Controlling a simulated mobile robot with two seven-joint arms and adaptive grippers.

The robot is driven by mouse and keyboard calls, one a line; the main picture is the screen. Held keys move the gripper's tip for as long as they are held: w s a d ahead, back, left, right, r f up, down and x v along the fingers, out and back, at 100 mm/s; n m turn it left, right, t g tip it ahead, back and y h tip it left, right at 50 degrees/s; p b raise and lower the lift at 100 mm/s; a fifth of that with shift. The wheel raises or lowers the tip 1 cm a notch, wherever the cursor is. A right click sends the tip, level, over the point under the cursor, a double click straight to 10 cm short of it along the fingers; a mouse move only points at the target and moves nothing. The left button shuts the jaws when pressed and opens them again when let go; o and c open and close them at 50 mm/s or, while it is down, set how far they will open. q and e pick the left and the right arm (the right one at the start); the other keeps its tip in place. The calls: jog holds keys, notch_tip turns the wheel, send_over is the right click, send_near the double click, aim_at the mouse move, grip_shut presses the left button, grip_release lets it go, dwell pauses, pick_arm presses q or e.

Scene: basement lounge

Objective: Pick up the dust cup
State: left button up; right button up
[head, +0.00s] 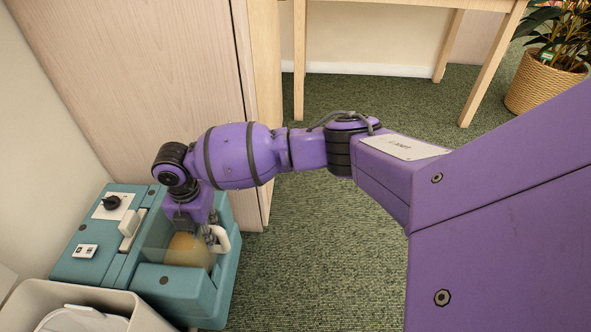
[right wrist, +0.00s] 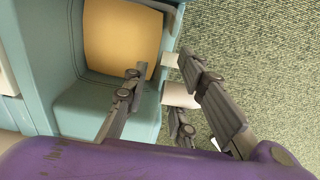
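The dust cup (head: 187,250) is a clear container with tan contents, seated in a recess of a teal machine (head: 180,290) at the lower left. Its white handle (head: 222,240) is on the right side. My right gripper (head: 211,236) points down at the handle and partly covers it. In the right wrist view, the tan dust cup (right wrist: 122,38) is at the top. My right gripper (right wrist: 163,75) is open, its fingers apart on either side of the white handle (right wrist: 180,96), with gaps visible. My left gripper is not in view.
An off-white bin (head: 30,293) stands in front of the machine. A wooden cabinet (head: 150,75) is close behind it. A wooden table (head: 400,3) and a potted plant (head: 545,80) are farther back. Green carpet (head: 310,250) is clear right of the machine.

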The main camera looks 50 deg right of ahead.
notch_tip(320, 180, down, 4)
jog(key=shift+r+b, duration=0.25)
jog(key=shift+b, duration=0.35)
jog(key=shift+f, duration=0.2)
jog(key=shift+r, duration=0.1)
grip_shut()
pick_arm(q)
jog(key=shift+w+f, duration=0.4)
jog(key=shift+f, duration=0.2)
pick_arm(e)
jog(key=shift+w+r, duration=0.1)
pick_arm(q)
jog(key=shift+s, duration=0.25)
pick_arm(e)
jog(key=shift+r, duration=0.15)
